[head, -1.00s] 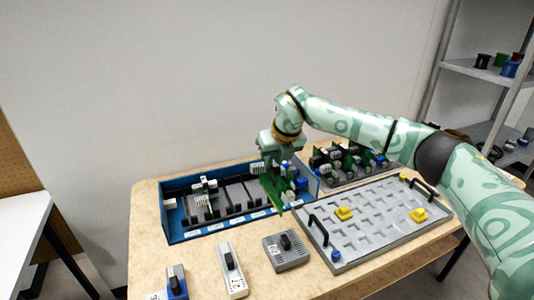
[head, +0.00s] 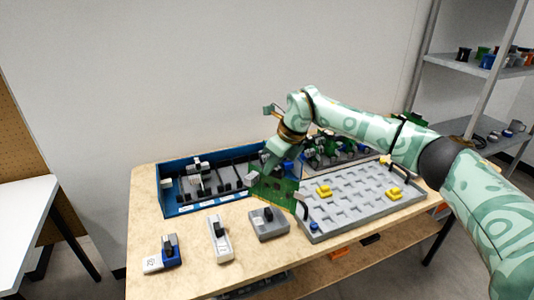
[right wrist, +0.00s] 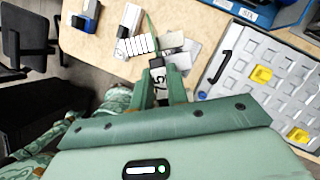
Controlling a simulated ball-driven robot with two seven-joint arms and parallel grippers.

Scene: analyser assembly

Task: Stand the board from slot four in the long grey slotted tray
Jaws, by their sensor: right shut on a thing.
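My right gripper (head: 265,163) is shut on a green board (head: 274,192) and holds it up in front of the blue case's right end, its broad face turned to the head camera. In the right wrist view the gripper (right wrist: 161,88) has the board (right wrist: 151,32) almost edge-on, with a white ribbed block (right wrist: 134,46) beside it. A grey tray with several green boards standing in it (head: 350,147) lies at the back right, partly hidden by my arm. The blue case (head: 193,209) has dark slots and white front labels. My left gripper is not in view.
A grey panel with a grid of pockets (head: 350,206), dark handles and yellow pieces lies at the right. A grey block (head: 268,224), a white block (head: 219,240) and a blue-and-white block (head: 162,255) stand along the front. Bare tabletop lies between them.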

